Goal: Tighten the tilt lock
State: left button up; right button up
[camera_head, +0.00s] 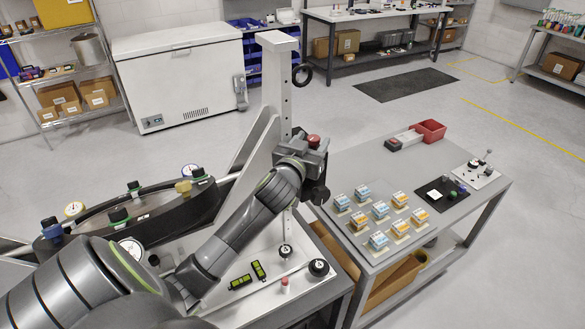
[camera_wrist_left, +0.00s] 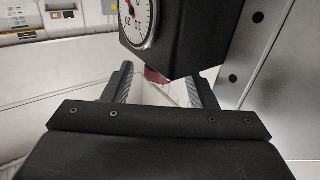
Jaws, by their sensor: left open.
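A red knob (camera_head: 314,141) shows at the dark head beside the upright post (camera_head: 283,85) in the head view. I cannot tell for certain whether it is the tilt lock. My left gripper (camera_head: 315,170) is close to this head, its fingertips hard to make out there. In the left wrist view my left gripper (camera_wrist_left: 160,80) is open, with a gap between its fingers. A black housing with a white dial (camera_wrist_left: 139,18) hangs just beyond the fingers. A small red part (camera_wrist_left: 156,76) shows between them, mostly hidden by the housing. My right gripper is not seen.
A black curved frame (camera_head: 150,215) with green-topped knobs and gauges stands at left. A grey table (camera_head: 345,165) at right holds several blue and orange blocks and a red bin (camera_head: 429,130). A white chest freezer (camera_head: 180,80) stands behind.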

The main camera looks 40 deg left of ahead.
pick_arm(q)
jog(key=b+v, duration=0.4)
jog(key=v, duration=1.1)
jog(key=shift+s, duration=0.35)
jog(key=shift+d, duration=0.1)
